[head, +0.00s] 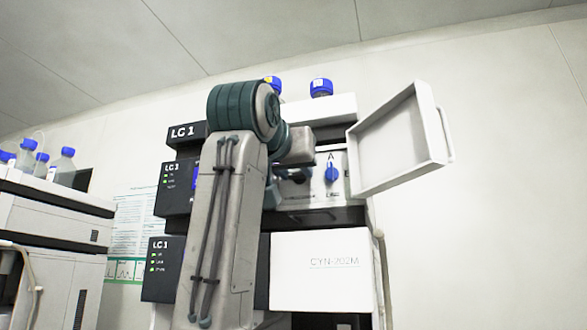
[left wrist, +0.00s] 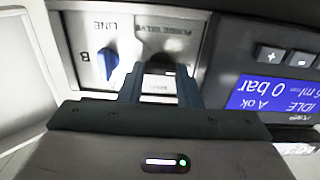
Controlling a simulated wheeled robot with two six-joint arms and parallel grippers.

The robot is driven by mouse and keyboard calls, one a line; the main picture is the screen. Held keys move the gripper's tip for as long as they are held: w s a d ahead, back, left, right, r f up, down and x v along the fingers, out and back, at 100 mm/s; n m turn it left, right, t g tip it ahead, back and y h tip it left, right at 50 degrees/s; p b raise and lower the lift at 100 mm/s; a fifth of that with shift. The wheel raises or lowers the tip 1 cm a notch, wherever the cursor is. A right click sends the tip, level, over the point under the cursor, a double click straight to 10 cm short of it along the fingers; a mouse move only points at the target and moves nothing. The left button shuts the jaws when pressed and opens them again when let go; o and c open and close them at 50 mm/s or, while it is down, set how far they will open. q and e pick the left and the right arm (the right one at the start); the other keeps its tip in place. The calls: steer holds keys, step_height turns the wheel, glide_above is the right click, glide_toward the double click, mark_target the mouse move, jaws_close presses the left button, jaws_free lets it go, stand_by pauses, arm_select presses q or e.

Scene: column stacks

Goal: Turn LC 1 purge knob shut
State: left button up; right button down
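The LC 1 stack (head: 186,131) stands ahead, with my left arm across its front. My left gripper (head: 292,174) is at the upper module's front panel, left of a blue knob (head: 331,172) marked A. In the left wrist view the gripper's two blue-grey fingers (left wrist: 160,88) stand apart in front of the upside-down purge valve label (left wrist: 165,31). A dark, shadowed shape, likely the purge knob (left wrist: 160,68), shows between them. I cannot tell whether the fingers touch it. The blue line knob (left wrist: 108,62) is beside the left finger. My right gripper is not in view.
A white door (head: 400,145) hangs open at the right of the panel. A blue display (left wrist: 272,98) reading IDLE and 0 bar is right of the fingers in the left wrist view. A white CYN-202M module (head: 325,285) is below. Blue-capped bottles (head: 321,88) stand on top.

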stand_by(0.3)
arm_select(q)
steer(key=shift+m+b, duration=0.4)
steer(key=shift+m, duration=0.7)
steer(key=m+b, duration=0.1)
steer(key=m, duration=0.5)
steer(key=shift+d+b, duration=0.1)
steer(key=shift+b, duration=0.3)
steer(key=shift+f+m, duration=0.1)
steer(key=shift+m, duration=0.5)
steer(key=m+b, duration=0.1)
steer(key=m, duration=0.3)
steer(key=m+b, duration=0.1)
steer(key=m, duration=0.3)
steer(key=shift+d+f, duration=0.1)
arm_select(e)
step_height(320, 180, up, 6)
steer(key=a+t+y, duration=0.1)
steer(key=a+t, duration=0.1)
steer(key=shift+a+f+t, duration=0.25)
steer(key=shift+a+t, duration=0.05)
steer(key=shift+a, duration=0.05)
arm_select(q)
steer(key=shift+m, duration=0.4)
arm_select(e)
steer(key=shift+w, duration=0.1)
arm_select(q)
steer(key=o, duration=1)
steer(key=shift+s, duration=0.1)
